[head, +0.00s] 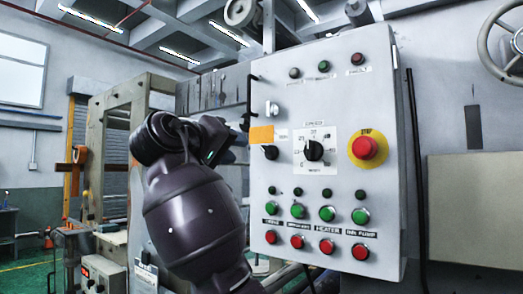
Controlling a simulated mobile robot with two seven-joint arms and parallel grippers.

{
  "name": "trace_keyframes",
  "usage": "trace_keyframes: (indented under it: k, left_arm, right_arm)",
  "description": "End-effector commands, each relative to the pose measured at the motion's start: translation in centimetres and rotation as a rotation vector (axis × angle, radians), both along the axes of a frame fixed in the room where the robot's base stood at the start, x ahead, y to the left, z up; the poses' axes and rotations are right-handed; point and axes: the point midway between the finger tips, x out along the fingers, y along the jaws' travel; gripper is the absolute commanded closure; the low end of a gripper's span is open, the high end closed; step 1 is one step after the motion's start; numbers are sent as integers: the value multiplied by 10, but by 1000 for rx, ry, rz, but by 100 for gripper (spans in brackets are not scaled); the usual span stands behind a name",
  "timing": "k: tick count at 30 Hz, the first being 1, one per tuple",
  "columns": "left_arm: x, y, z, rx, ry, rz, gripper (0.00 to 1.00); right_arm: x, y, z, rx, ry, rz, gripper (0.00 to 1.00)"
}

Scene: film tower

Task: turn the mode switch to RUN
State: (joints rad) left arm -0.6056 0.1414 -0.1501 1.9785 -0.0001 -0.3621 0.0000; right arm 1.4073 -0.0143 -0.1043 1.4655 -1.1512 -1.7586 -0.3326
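A pale grey control panel (375,95) fills the right middle of the head view. A small black selector knob (270,152) sits at its left side, below an orange label. A larger black rotary knob (314,151) with a pointer sits on a white dial plate at the centre. The lettering around both is too small to read, so I cannot tell which is the mode switch or where RUN is. My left gripper is out of view.
A red emergency button (364,148) on a yellow ring is right of the dial. Green buttons (327,214) and red buttons (326,246) line the lower panel. A silver key lock (272,108) is above the orange label (262,135). A machine frame (112,150) stands left.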

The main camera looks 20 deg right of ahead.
Motion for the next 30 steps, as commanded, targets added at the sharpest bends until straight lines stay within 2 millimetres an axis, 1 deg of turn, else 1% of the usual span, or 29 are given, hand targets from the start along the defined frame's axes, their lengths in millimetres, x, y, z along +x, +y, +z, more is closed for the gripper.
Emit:
trace_keyframes:
  k: [5,12,18,24,30]
  left_arm:
    - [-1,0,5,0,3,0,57]
    - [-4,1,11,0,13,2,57]
    - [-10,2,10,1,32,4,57]
    - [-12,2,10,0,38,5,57]
    - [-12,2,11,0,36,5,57]
  right_arm:
    - [13,-18,1,-1,2,-4,64]
    - [39,-50,1,-1,2,-1,64]
    - [56,-71,1,-2,1,1,64]
    - [64,-81,0,-1,0,2,64]
    - [65,-83,0,-1,-2,3,64]
